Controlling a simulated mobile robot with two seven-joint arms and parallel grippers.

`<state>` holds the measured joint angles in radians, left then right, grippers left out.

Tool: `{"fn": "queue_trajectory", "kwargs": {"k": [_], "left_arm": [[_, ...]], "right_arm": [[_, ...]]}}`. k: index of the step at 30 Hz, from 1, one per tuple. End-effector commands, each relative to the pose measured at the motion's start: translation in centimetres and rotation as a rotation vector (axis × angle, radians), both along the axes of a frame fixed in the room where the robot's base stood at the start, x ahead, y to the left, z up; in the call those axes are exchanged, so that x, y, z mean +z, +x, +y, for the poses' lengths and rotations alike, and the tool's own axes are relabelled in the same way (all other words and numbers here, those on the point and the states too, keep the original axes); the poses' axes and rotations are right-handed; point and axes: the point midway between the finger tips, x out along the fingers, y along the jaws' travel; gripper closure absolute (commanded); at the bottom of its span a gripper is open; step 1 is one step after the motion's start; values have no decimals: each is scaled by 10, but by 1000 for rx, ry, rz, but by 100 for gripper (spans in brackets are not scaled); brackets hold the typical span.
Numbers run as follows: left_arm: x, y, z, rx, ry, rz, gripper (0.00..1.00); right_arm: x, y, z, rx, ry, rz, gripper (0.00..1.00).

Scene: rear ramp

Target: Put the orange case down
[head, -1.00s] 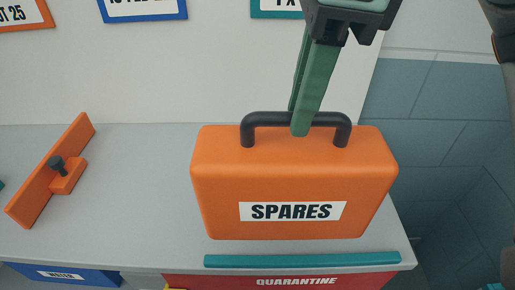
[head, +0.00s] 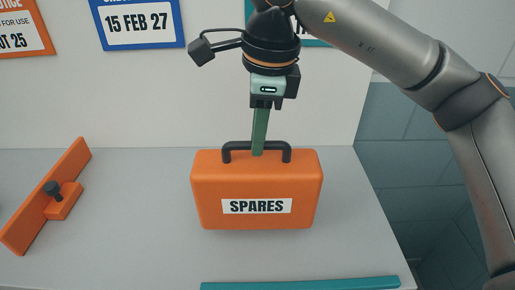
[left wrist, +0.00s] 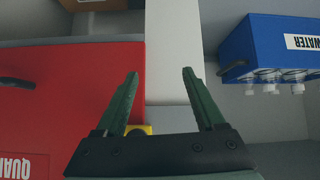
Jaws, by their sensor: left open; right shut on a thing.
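The orange case (head: 256,185) with a dark handle and a SPARES label is upright over the grey worktop (head: 120,215), towards its back right. I cannot tell whether its base touches the worktop. My right gripper (head: 259,146) is shut on the case's handle from above, its green fingers at the middle of the handle. My left gripper (left wrist: 160,88) is open and empty in the left wrist view; it does not show in the head view.
A teal strip (head: 300,283) runs along the worktop's front edge. An orange bracket with a dark knob (head: 62,200) stands at the left. The left wrist view shows a red box (left wrist: 60,110) and a blue WATER box (left wrist: 270,45).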

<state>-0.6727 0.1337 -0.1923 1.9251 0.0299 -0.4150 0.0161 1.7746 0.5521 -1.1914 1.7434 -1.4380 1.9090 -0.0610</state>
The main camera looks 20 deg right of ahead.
Motion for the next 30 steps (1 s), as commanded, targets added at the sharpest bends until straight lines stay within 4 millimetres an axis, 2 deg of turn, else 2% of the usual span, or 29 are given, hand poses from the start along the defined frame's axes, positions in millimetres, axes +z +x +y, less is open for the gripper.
{"fn": "queue_trajectory", "kwargs": {"k": [3, 9, 20, 21, 28, 30], "left_arm": [[1, 0, 0, 1, 0, -2, 29], [0, 1, 0, 0, -1, -4, 29], [-2, 1, -2, -2, -3, -5, 29], [-2, 2, -3, -3, -4, -4, 29], [1, 2, -5, -8, -8, -8, 29], [1, 2, -5, -8, -9, -8, 29]], "right_arm": [[-10, 7, -1, -2, 0, -1, 100], [-35, 6, 0, -2, 3, -3, 100], [-39, 6, 0, -2, 3, -5, 100], [-41, 5, 0, -2, 0, 0, 79], [-40, 5, 0, -2, 0, 0, 54], [-40, 5, 0, -2, 0, 0, 51]]}}
